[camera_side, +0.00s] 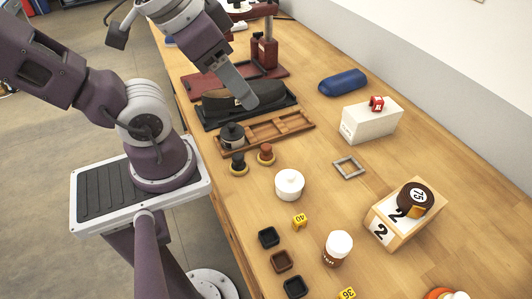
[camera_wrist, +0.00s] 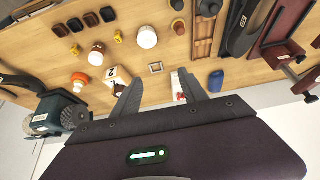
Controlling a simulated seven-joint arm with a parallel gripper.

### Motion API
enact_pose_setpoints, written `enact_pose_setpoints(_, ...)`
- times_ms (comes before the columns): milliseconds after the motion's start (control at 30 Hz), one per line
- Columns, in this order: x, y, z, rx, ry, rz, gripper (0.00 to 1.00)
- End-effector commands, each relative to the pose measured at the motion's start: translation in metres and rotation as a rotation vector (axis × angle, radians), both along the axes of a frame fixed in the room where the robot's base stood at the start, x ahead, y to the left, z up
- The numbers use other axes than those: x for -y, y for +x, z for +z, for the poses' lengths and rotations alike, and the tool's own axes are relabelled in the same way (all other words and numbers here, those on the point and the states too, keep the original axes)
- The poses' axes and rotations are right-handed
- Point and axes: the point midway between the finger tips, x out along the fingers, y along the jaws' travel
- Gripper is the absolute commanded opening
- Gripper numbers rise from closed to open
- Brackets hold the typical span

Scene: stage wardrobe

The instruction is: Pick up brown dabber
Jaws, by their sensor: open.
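The brown dabber (camera_side: 266,153) stands on the wooden table, a small brown knob on a light round base. It also shows near the top of the wrist view (camera_wrist: 179,26). A similar black dabber (camera_side: 238,164) stands close to its left in the side view, and at the top edge of the wrist view (camera_wrist: 177,5). My gripper (camera_side: 247,101) is raised above the table, over the dark shoe tray and apart from both dabbers. In the wrist view its two fingers (camera_wrist: 158,77) are spread wide with nothing between them.
A wooden compartment tray (camera_side: 285,127) holding a grey tin (camera_side: 231,135) lies just behind the dabbers. A white lidded pot (camera_side: 289,185) stands in front. A metal frame (camera_side: 348,167), white box (camera_side: 370,124) and blue case (camera_side: 343,82) lie to the right. Bare table lies right of the brown dabber.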

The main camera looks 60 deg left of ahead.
Motion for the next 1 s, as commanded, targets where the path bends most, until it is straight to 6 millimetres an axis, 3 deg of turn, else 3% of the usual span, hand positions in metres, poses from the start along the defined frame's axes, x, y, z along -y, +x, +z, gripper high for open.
enact_pose_setpoints(133, -0.001, 0.0, -0.007, -0.046, 0.023, -0.02, 0.51)
enact_pose_setpoints(267, -0.008, 0.001, -0.042, -0.27, 0.169, -0.144, 0.51)
enact_pose_setpoints(400, -0.022, 0.004, -0.088, -0.545, 0.465, -0.368, 0.51)
enact_pose_setpoints(600, -0.034, 0.026, -0.149, -0.784, 0.995, -0.778, 0.51)
enact_pose_setpoints(800, -0.025, 0.048, -0.207, -0.824, 1.421, -1.153, 0.51)
enact_pose_setpoints(1000, -0.024, 0.055, -0.228, -0.813, 1.538, -1.271, 0.51)
